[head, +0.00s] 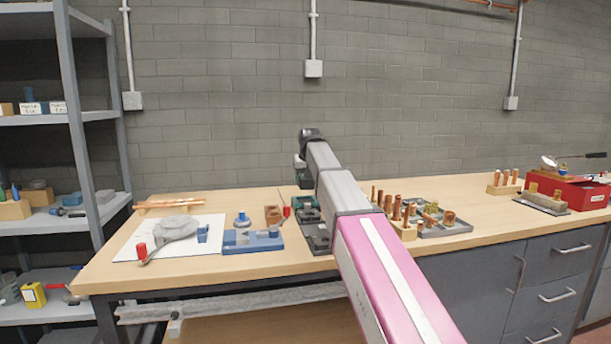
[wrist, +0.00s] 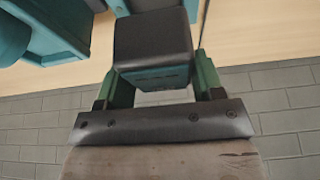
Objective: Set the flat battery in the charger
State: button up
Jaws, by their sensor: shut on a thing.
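My gripper (wrist: 154,50) is shut on a dark block with a teal band, which I take as the battery (wrist: 152,38). The block sits between two green fingers in the wrist view. In the head view my arm reaches over the bench, and its end hangs down above the far middle. A dark grey unit (head: 317,241), perhaps the charger, lies on the bench beside the arm and is partly covered by it. Dark green parts (head: 308,207) show just behind it. Whether the battery touches the unit cannot be told.
A blue fixture (head: 252,241) stands left of the dark unit on the bench (head: 270,272). A white sheet (head: 128,245) with a grey lump and a red-capped item lies farther left. Wooden blocks with copper pieces (head: 402,226) stand right of the arm. A teal object (wrist: 58,30) is close by in the wrist view.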

jog(key=shift+f, duration=1.2)
jog(key=shift+f, duration=1.9)
dwell(0.4)
jog(key=o, duration=1.2)
jog(key=shift+o, duration=0.2)
jog(key=shift+r, duration=0.1)
